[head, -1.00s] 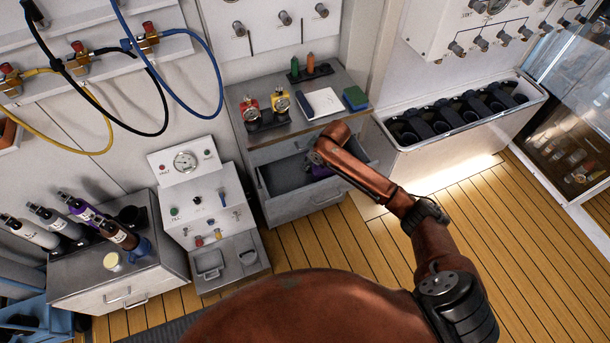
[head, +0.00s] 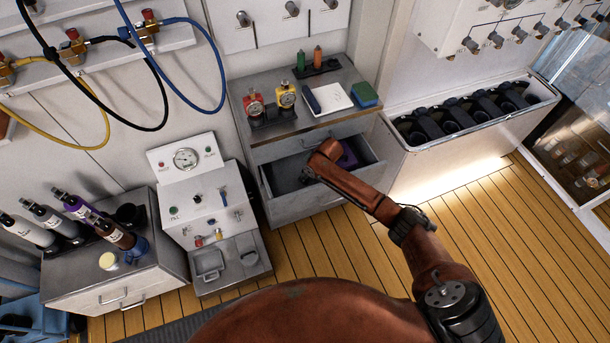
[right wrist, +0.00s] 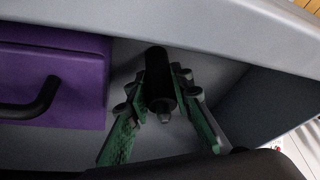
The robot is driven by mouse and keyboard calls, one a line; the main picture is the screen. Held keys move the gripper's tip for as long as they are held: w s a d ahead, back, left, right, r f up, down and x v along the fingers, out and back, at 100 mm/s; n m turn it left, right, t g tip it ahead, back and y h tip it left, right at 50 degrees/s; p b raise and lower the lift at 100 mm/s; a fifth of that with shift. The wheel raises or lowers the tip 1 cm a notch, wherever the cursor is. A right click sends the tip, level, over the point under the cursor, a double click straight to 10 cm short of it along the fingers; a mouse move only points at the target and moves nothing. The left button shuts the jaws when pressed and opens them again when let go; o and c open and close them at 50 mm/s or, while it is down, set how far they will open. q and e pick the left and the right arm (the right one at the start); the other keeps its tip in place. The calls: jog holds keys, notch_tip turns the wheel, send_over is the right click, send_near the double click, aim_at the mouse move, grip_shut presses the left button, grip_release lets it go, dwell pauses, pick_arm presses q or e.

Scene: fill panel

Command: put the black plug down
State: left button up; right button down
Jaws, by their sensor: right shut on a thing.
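The black plug (right wrist: 158,78), a dark cylinder with a pale metal tip, shows in the right wrist view. My right gripper (right wrist: 160,100), with green finger pads, is shut on it. The gripper and plug are inside the open grey drawer (head: 290,210), beside a purple box. I cannot tell whether the plug touches the drawer floor. In the head view my right arm (head: 365,190) reaches over the drawer's front and hides the plug. My left gripper is not in view.
The purple box (right wrist: 50,85) with a black handle fills one side of the drawer; it also shows in the head view (head: 348,155). The cabinet top (head: 262,137) above holds gauges, a white pad and a blue-green block. A trough of black items (head: 445,135) stands right.

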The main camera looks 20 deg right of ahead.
jog(key=shift+d, duration=0.1)
jog(key=shift+f, duration=0.15)
jog(key=c, duration=1.7)
grip_release()
jog(key=p+v, duration=0.4)
jog(key=v, duration=0.8)
jog(key=shift+r, duration=0.2)
